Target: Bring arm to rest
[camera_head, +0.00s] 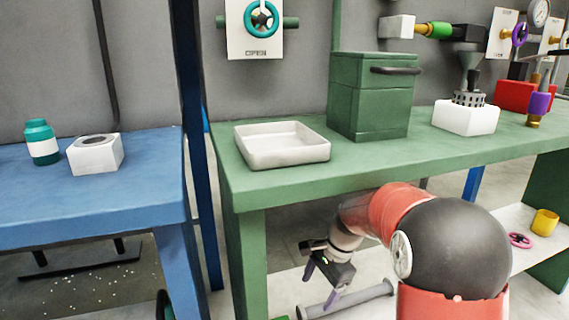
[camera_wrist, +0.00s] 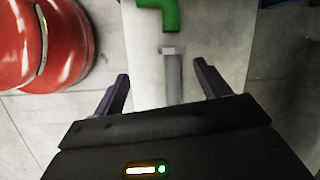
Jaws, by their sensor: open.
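My gripper (camera_head: 327,284) hangs in front of the green bench, below its top, pointing downward. In the wrist view my gripper (camera_wrist: 163,88) is open, its two dark fingers wide apart with nothing between them touching. Beyond the fingers, a grey pipe (camera_wrist: 173,75) and a green fitting (camera_wrist: 158,14) lie on a pale lower shelf (camera_wrist: 216,40). The grey pipe also shows in the head view (camera_head: 350,299), just beyond the gripper. My red and black arm is bent over in front of the bench and hides part of the shelf.
The green bench (camera_head: 235,187) carries a white tray (camera_head: 285,160), a green box (camera_head: 368,105) and a white block (camera_head: 465,118). A blue bench (camera_head: 150,200) at left holds a teal bottle (camera_head: 42,142). A yellow cup (camera_head: 545,222) and pink handwheel (camera_head: 520,240) sit on the lower shelf.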

